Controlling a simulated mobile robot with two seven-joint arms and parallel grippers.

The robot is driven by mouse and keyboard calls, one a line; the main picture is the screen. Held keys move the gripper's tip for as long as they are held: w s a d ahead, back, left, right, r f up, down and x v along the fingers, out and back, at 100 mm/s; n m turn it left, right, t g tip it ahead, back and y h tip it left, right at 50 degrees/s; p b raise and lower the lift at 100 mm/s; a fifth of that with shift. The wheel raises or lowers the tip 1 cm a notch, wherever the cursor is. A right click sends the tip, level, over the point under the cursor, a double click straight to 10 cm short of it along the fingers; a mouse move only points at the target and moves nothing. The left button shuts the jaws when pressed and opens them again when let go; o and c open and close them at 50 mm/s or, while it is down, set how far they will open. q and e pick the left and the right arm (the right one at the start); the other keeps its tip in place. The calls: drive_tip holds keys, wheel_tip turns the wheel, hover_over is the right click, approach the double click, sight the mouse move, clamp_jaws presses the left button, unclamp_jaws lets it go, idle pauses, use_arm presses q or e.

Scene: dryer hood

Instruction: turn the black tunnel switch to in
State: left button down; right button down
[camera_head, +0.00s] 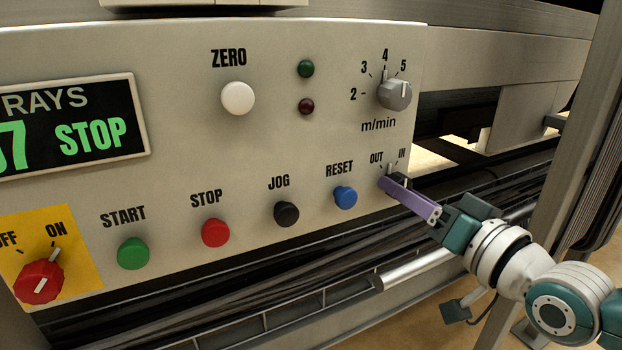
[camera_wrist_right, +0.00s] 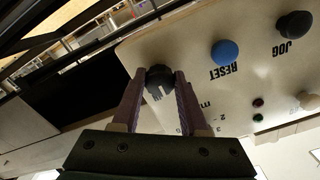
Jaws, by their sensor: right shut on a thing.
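The black tunnel switch (camera_head: 404,183) sits at the lower right of the control panel, under the OUT and IN labels. My right gripper (camera_head: 392,182) reaches it from the lower right, its purple fingers covering most of the knob in the head view. In the right wrist view the switch (camera_wrist_right: 160,78) is between the two fingertips of my right gripper (camera_wrist_right: 160,82), one on each side, and the gripper is shut on it. A pale pointer line shows on the knob, but I cannot tell for sure which label it points at. My left gripper is not in view.
The blue RESET button (camera_head: 345,197) is just left of the switch, then the black JOG button (camera_head: 286,214) and red STOP button (camera_head: 215,232). The grey speed dial (camera_head: 395,93) is above. A metal post (camera_head: 575,150) stands at the right.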

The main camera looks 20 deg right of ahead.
drive_tip(key=shift+a+m, duration=0.1)
drive_tip(key=shift+m, duration=4.4)
drive_tip(key=shift+r, duration=0.1)
drive_tip(key=shift+c, duration=2.2)
unclamp_jaws()
